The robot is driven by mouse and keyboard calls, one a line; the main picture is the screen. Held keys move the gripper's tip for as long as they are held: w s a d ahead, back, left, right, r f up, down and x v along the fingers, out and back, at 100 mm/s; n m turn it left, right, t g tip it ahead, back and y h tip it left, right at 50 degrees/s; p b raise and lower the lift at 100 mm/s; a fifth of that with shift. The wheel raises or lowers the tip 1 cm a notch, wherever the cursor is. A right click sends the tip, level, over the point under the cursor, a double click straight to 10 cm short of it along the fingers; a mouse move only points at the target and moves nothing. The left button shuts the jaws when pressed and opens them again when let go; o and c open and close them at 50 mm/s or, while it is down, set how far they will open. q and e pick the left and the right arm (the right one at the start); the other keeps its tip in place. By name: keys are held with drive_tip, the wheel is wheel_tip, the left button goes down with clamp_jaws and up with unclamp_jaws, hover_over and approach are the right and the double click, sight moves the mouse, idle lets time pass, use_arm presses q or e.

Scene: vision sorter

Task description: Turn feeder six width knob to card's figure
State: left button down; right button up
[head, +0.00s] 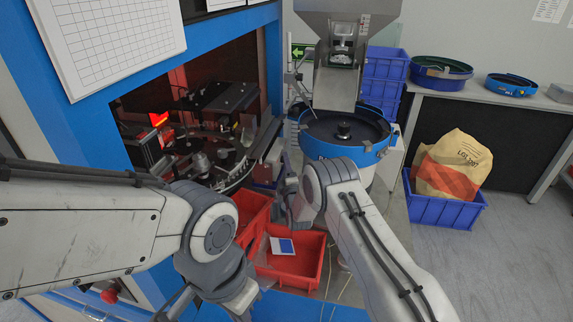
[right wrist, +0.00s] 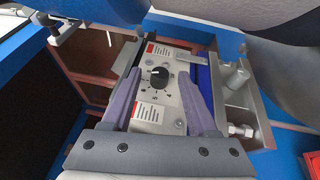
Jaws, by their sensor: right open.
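The width knob (right wrist: 159,77) is round and black with a white mark, on a pale plate (right wrist: 146,97) with scale marks and printed labels, in the right wrist view. The mark seems to point to the upper left; the scale figures are too small to read. My right gripper (right wrist: 160,80) is open, its two grey-purple fingers on either side of the knob with gaps between. In the head view the right gripper (head: 284,200) is by the machine's front, and the knob is hidden. My left wrist runs to the bottom edge; its fingers are not visible. I cannot pick out the card for certain.
A blue bowl feeder (head: 345,135) stands under a metal hopper (head: 345,25). A red bin (head: 300,268) holds a white and blue item (head: 282,245). A metal bracket with bolts (right wrist: 240,95) stands right of the knob plate. Blue crates (head: 385,68) are stacked behind.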

clamp_jaws()
drive_tip(key=shift+r, duration=0.15)
drive_tip(key=shift+w+r+m+g+p, duration=0.15)
drive_tip(key=shift+m+g, duration=0.25)
drive_tip(key=shift+g, duration=0.65)
drive_tip(key=shift+s+r+m+g+p, duration=0.15)
drive_tip(key=shift+m+g, duration=0.25)
drive_tip(key=shift+g, duration=0.6)
drive_tip(key=shift+w+r+m+g, duration=0.1)
drive_tip(key=shift+r+m+g, duration=0.25)
drive_tip(key=shift+g, duration=0.7)
drive_tip(key=shift+f, duration=0.1)
